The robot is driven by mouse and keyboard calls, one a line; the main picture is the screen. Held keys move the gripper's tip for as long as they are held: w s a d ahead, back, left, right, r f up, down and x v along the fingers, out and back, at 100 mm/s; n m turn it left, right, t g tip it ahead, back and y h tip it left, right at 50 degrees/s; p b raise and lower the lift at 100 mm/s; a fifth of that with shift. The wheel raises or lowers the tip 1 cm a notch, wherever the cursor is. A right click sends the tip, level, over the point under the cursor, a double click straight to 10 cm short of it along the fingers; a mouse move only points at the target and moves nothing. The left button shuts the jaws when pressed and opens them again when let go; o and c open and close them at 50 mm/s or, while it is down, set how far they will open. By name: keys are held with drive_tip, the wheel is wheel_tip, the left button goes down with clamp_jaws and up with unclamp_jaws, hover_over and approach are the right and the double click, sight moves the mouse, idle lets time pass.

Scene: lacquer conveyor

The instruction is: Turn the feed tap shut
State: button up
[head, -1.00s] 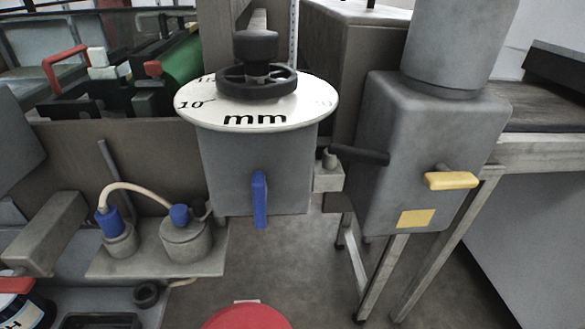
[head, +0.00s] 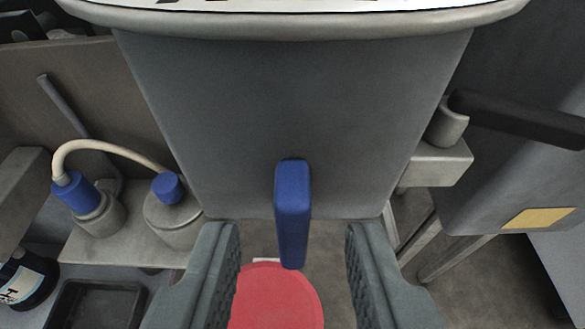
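A blue lever (head: 292,205) hangs straight down on the front of a grey housing (head: 300,110); it looks like the feed tap, though no label shows. My gripper (head: 293,238) is open, with one finger on each side of the lever's lower end in the picture. Clear gaps show on both sides and neither finger touches it. I cannot tell how far in depth the fingertips are from the lever.
A black handle (head: 515,118) sticks out at the right, above a yellow patch (head: 538,218). At the left, blue-capped fittings (head: 168,188) are joined by a pale hose (head: 105,146). A red round thing (head: 275,298) lies below, between my fingers.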

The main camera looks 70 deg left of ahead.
drive_tip(key=shift+x, duration=1.2)
drive_tip(key=shift+c, duration=0.4)
clamp_jaws()
